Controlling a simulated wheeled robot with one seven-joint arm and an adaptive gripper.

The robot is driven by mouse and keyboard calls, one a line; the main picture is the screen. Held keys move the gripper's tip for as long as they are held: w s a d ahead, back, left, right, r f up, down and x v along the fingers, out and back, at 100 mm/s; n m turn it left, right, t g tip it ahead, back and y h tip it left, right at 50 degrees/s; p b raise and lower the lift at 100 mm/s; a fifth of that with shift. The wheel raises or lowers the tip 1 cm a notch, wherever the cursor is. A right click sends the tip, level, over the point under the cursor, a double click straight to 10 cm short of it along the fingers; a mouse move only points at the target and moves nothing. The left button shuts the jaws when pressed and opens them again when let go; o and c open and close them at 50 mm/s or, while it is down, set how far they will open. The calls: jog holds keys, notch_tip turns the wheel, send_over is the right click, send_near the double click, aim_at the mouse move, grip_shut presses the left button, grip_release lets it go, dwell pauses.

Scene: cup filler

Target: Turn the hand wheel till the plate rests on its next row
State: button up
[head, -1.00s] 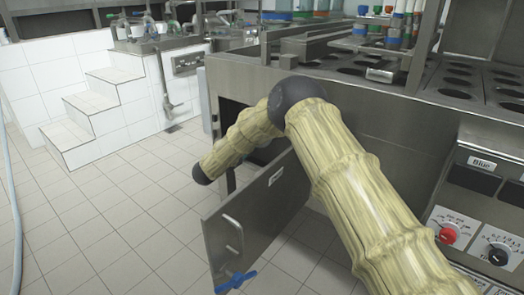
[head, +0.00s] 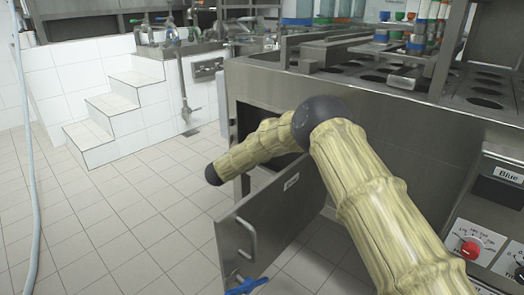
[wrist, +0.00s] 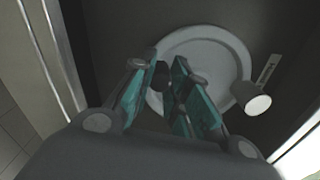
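The hand wheel (wrist: 207,50) is a pale round disc in the wrist view, inside a dark space. A pale cylindrical knob (wrist: 257,103) stands out near its lower right rim. My gripper (wrist: 163,72) is in front of the left part of the wheel. Its two teal-padded fingers are apart, with a gap between them and a dark part showing in it. I cannot tell whether they touch the wheel. The knob is to the right of the fingers, clear of them. In the head view my gripper is hidden. I cannot make out the plate or its rows.
An open metal door (head: 275,225) with a blue lever (head: 246,286) hangs below the steel counter (head: 300,88), near my arm. A small label or slot (wrist: 267,68) is by the wheel. White steps (head: 112,112) stand at the back left.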

jog(key=shift+o, duration=1.4)
jog(key=shift+w+d+r, duration=0.15)
jog(key=shift+w+r, duration=0.05)
jog(key=shift+r, duration=0.1)
jog(key=shift+o, duration=0.5)
jog(key=shift+s, duration=0.1)
jog(key=v, duration=1.2)
jog(key=shift+f, duration=0.25)
